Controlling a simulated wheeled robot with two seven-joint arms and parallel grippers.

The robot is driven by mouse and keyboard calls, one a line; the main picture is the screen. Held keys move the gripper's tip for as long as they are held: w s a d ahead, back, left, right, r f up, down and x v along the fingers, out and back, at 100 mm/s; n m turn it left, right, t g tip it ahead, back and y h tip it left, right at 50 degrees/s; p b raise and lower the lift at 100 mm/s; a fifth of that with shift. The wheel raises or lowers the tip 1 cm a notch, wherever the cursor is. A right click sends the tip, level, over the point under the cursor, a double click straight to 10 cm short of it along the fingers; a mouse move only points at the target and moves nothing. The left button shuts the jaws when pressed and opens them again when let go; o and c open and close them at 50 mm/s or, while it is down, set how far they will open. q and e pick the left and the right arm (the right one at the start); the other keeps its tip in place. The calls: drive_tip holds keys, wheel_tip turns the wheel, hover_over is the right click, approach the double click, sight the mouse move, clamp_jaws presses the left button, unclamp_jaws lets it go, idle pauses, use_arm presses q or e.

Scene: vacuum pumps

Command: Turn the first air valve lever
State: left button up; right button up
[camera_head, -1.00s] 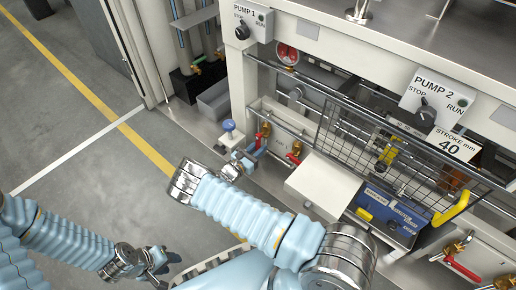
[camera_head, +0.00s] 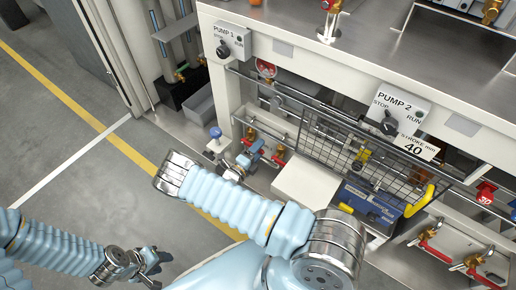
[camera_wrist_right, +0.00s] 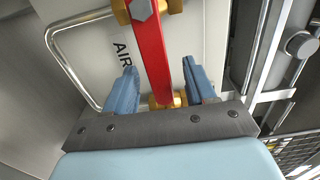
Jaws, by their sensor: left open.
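In the right wrist view a red lever (camera_wrist_right: 150,50) on a brass valve (camera_wrist_right: 168,99) runs down between the blue fingers of my right gripper (camera_wrist_right: 161,85). The fingers are open, with a gap on each side of the lever. The letters "AIR" show on the pale panel behind. In the head view my right gripper (camera_head: 252,157) is at the small valves under PUMP 1, between a left valve with a red lever (camera_head: 251,134) and a right one (camera_head: 279,153). My left gripper (camera_head: 152,263) is open and empty over the floor, far from the valves.
A metal rail handle (camera_wrist_right: 68,60) is left of the lever in the wrist view. A blue knob (camera_head: 215,132) stands left of the valves. A wire mesh guard (camera_head: 365,155) and a white box (camera_head: 305,185) are to the right. The floor at left is clear.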

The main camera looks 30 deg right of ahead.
drive_tip(key=shift+a, duration=0.1)
drive_tip(key=shift+v, duration=0.9)
drive_tip(key=v, duration=0.6)
idle(0.4)
idle(0.4)
